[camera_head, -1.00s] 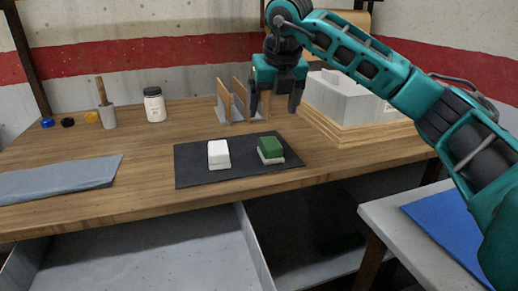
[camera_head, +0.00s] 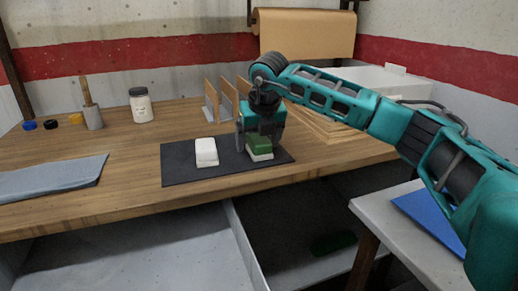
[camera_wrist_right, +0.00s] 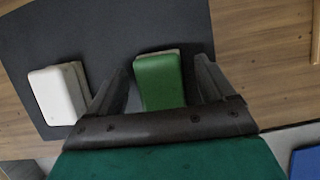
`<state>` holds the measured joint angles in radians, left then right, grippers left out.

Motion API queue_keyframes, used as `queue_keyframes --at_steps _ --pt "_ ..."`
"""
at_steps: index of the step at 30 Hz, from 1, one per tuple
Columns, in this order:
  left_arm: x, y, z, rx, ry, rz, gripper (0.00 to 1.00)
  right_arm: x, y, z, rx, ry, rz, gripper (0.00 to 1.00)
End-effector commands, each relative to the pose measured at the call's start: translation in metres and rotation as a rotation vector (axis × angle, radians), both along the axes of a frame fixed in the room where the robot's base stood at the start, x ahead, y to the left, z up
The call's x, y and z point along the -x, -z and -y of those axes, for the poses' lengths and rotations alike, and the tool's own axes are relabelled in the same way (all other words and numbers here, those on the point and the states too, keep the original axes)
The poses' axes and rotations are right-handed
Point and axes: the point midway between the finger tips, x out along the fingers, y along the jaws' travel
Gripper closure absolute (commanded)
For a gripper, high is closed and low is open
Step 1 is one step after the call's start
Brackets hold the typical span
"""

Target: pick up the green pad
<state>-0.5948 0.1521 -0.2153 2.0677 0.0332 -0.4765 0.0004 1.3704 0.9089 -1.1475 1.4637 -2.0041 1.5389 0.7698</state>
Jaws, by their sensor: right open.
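The green pad (camera_head: 259,144) sits on a pale block at the right part of a dark mat (camera_head: 184,175) on the wooden bench. My right gripper (camera_head: 259,146) is open and points down over it. In the right wrist view the green pad (camera_wrist_right: 159,82) lies between the two open fingers (camera_wrist_right: 163,80), with a gap on each side. I cannot tell how far the fingertips reach down beside it. My left gripper is in neither view.
A white block (camera_head: 206,152) lies on the mat left of the green pad; it also shows in the right wrist view (camera_wrist_right: 57,95). Upright wooden dividers (camera_head: 226,98) stand behind the mat. A white jar (camera_head: 140,105) stands further left. An open drawer (camera_head: 140,255) is below.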

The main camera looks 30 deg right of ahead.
Motion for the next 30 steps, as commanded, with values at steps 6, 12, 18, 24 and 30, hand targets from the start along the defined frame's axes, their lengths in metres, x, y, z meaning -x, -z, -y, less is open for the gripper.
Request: queue_keyframes --at_steps 6,12,18,24,30 --pt "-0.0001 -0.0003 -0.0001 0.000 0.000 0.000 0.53 -0.0002 -0.0003 -0.0002 0.000 0.000 0.000 0.20" --pt "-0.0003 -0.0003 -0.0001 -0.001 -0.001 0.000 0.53 -0.0001 -0.0005 -0.0003 0.000 0.000 0.000 0.39" --pt "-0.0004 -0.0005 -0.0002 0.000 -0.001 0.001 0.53 -0.0001 -0.0007 -0.0003 -0.001 0.000 0.000 0.58" --pt "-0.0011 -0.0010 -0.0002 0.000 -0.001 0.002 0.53 -0.0001 -0.0008 -0.0003 -0.001 0.000 0.000 0.77" --pt "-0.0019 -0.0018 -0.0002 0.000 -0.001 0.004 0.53 -0.0002 -0.0016 -0.0003 -0.001 0.000 0.001 0.77"
